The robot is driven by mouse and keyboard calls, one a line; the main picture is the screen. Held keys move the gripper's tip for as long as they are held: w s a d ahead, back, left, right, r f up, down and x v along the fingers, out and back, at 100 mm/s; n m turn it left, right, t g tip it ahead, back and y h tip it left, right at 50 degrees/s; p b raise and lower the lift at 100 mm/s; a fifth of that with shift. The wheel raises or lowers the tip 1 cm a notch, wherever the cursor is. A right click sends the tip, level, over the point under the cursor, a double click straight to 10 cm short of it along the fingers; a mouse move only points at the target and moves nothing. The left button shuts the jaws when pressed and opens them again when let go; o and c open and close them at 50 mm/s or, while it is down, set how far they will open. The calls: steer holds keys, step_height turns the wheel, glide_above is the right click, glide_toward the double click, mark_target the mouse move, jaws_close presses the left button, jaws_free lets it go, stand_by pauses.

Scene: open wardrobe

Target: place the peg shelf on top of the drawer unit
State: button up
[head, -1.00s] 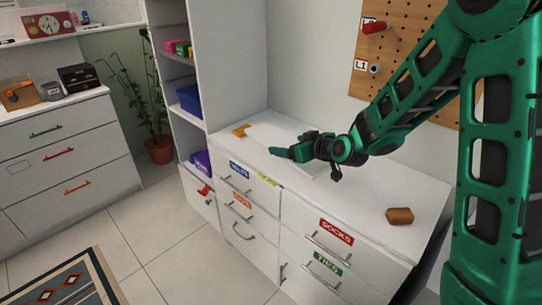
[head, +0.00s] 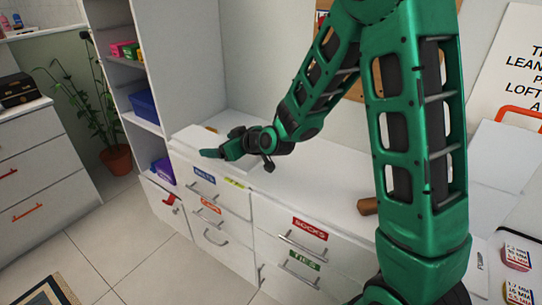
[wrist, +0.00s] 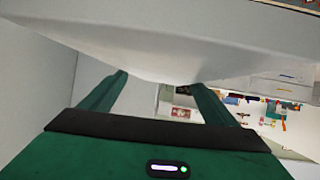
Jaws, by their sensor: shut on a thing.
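The peg shelf is a plain white board (head: 192,140) at the left end of the white drawer unit (head: 320,192), low over or on its top; I cannot tell whether it touches. My gripper (head: 212,153) is shut on the board's near side. In the wrist view the board (wrist: 160,40) fills the top of the picture, at the fingertips (wrist: 160,82). The drawer unit has labelled fronts, among them BELTS, SOCKS and TIES. My gripper and forearm hide part of the board.
A brown block (head: 367,206) lies on the unit's top to the right. A tall open shelf with a blue bin (head: 143,105) and a purple box (head: 162,168) stands at the left. A pegboard (head: 355,90) is behind my arm. The middle of the top looks clear.

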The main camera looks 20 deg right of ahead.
steer(key=w+d+f, duration=0.2)
steer(key=d, duration=0.1)
steer(key=w+d+f, duration=0.2)
steer(key=d, duration=0.1)
steer(key=w+d+f, duration=0.2)
steer(key=d, duration=0.1)
steer(key=shift+f, duration=2.3)
steer(key=o, duration=1.4)
steer(key=shift+o, duration=0.2)
steer(key=v, duration=1.2)
